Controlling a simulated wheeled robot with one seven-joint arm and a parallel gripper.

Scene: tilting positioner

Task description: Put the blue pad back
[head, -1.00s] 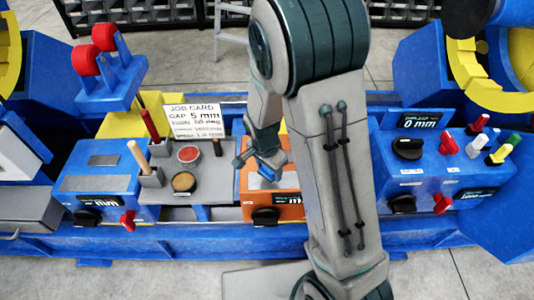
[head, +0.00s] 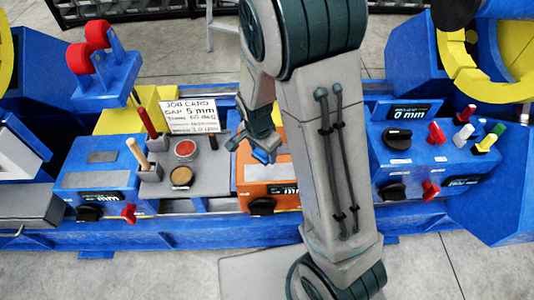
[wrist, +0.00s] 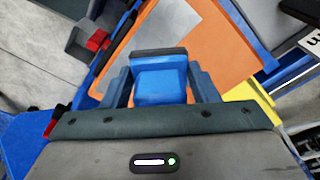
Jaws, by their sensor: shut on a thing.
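My gripper (head: 257,147) hangs over the orange box (head: 254,188) in the head view. It is shut on the blue pad (wrist: 160,79), which sits between the two fingers in the wrist view and has a dark strip along its far edge. In the head view the pad shows as a small blue piece (head: 262,156) under the fingers. The orange box with its pale grey top plate (wrist: 133,38) lies below and beyond the pad. The pad appears to be held above the box; the exact gap is hard to tell.
Left of the orange box is a grey tray (head: 208,180) with a red round pad (head: 185,148), a tan round pad (head: 181,176) and upright handles. A job card (head: 189,116) stands behind. A blue control box (head: 415,160) with knobs and coloured levers stands right of my arm.

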